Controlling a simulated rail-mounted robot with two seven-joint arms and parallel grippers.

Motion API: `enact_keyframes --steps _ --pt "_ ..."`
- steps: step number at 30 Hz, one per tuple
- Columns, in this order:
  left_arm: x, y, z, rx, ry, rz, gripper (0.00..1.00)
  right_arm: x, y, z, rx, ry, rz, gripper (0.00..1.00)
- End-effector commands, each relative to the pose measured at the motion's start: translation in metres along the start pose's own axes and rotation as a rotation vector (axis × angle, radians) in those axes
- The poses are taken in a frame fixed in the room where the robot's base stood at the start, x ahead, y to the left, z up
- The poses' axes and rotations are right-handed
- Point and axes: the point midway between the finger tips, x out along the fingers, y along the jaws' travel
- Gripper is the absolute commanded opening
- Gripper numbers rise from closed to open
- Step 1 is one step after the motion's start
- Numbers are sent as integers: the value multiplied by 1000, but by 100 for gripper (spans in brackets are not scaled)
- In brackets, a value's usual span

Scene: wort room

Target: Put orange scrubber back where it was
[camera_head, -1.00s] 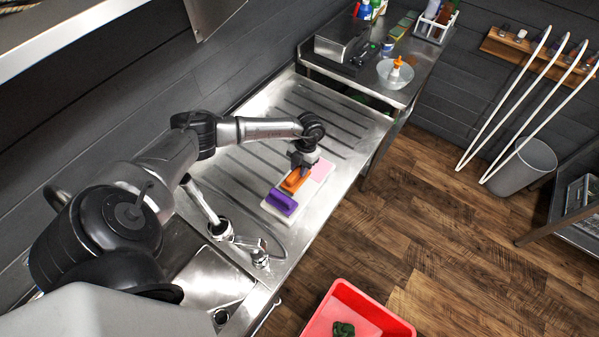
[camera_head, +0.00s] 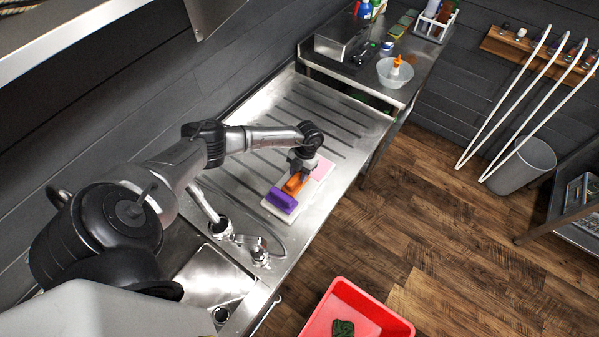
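The orange scrubber (camera_head: 293,184) sits on or just above a pale tray (camera_head: 268,207) on the steel drainboard. A purple scrubber (camera_head: 282,200) lies beside it on the near side, and a pink piece (camera_head: 323,168) on the far side. My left gripper (camera_head: 299,174) points down directly over the orange scrubber, with its fingers at the scrubber's top. The fingertips are small and partly hidden, so I cannot tell whether they grip it. My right gripper is not in view.
A faucet (camera_head: 222,228) and sink basin (camera_head: 213,285) lie nearer than the tray. A red bin (camera_head: 345,300) with a dark green item stands at the bottom. A side counter with a bowl (camera_head: 396,74) is at the back. The drainboard (camera_head: 300,105) beyond the tray is clear.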

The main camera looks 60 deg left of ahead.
Motion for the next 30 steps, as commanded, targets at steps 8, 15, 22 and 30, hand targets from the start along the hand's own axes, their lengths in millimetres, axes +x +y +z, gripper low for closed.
enact_keyframes --steps 8,15,22,30 --pt "0 0 0 0 0 0 53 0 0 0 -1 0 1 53" --pt "-7 0 0 0 -1 0 53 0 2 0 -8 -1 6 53" --pt "-45 0 1 1 -4 0 53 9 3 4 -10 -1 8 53" --pt "-92 0 1 0 -3 1 53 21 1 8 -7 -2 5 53"
